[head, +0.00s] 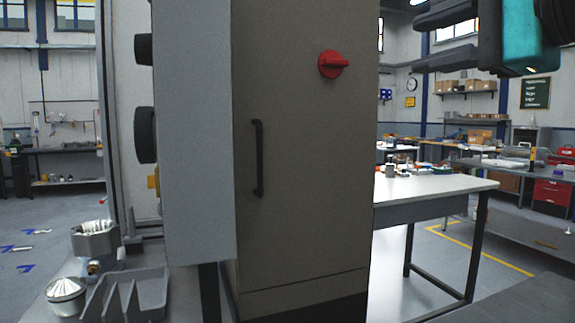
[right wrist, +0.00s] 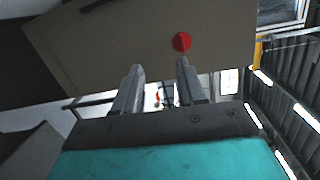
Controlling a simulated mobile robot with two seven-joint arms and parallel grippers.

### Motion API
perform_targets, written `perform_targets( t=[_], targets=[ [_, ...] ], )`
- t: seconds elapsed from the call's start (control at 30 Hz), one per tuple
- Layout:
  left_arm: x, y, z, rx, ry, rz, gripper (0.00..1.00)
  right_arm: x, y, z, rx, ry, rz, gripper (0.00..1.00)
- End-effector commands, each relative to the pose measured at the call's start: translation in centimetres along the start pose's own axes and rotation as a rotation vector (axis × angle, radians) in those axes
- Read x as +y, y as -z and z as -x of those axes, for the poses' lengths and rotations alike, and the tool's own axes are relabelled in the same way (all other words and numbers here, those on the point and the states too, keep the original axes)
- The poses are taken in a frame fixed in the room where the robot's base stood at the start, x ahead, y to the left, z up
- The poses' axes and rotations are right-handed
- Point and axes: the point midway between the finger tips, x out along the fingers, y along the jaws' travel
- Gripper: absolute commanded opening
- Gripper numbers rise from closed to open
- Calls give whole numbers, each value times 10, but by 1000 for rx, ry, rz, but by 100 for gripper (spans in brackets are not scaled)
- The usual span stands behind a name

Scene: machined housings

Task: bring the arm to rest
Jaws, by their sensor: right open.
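My right gripper (head: 446,38) is at the top right of the head view, with its dark fingers pointing left and a teal body behind them. In the right wrist view its two fingers (right wrist: 160,85) stand apart with nothing between them. The fingers are clear of the grey-brown cabinet (head: 300,210), which fills the middle of the head view. The red knob also shows beyond the fingertips in the right wrist view (right wrist: 182,42). My left gripper does not show.
A white-topped table (head: 430,186) stands right of the cabinet with small items on it. At the lower left are a machined metal housing (head: 95,240), a ribbed domed part (head: 66,296) and a grey slotted rack (head: 125,296).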

Motion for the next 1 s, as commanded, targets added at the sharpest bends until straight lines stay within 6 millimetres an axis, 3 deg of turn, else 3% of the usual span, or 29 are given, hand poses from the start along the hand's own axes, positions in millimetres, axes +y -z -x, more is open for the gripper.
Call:
perform_targets(
  t=[0.1, 0.3, 0.57, 0.77, 0.87, 1.0],
  targets=[
    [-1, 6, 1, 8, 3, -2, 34, 35, -19, -27, -150, -101, -140, 40],
    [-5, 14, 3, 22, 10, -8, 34, 93, -58, -56, -431, -277, -487, 40],
    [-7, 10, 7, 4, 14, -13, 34, 148, -92, -70, -756, -487, -1172, 40],
    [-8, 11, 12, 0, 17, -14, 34, 178, -81, -79, -898, -569, -1792, 40],
    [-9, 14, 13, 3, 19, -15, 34, 200, -64, -86, -927, -573, -2127, 40],
    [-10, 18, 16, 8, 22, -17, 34, 243, -31, -96, -912, -518, -2610, 40]
  ],
)
